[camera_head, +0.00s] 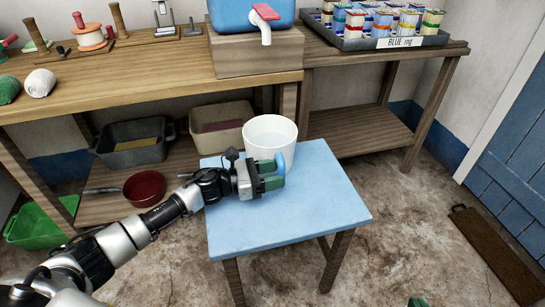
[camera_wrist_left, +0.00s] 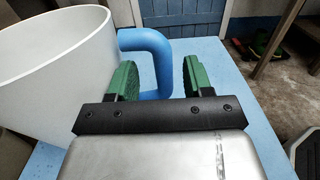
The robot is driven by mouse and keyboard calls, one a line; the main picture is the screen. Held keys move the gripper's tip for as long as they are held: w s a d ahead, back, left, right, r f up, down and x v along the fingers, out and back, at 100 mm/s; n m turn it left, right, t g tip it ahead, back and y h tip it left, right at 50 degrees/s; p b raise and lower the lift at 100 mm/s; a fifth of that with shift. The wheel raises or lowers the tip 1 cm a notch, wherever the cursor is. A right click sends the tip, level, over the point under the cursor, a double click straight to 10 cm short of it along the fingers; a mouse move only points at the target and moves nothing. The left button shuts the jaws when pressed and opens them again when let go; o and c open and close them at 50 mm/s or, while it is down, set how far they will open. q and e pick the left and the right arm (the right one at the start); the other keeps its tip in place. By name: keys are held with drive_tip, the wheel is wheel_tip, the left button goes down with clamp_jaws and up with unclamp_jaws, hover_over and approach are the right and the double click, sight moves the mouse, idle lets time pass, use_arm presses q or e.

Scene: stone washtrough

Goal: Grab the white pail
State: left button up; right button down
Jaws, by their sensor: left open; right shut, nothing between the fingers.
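My left gripper (camera_head: 273,176) is open at the handle, just in front of the pail. In the left wrist view, the white pail (camera_wrist_left: 50,65) fills the left side. The blue handle (camera_wrist_left: 155,42) shows between the two green fingers (camera_wrist_left: 155,78); I cannot tell whether they touch it. Only a green tip of my right gripper (camera_head: 417,302) shows at the bottom edge; it is shut and empty.
The blue tabletop (camera_head: 300,210) is otherwise clear. A dark red pan (camera_head: 144,187) and two bins lie on the lower shelf.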

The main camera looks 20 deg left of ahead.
use_arm(q)
drive_tip(key=x, duration=0.4)
drive_tip(key=shift+d, duration=0.2)
clamp_jaws()
idle(1.1)
drive_tip(key=shift+r, duration=0.1)
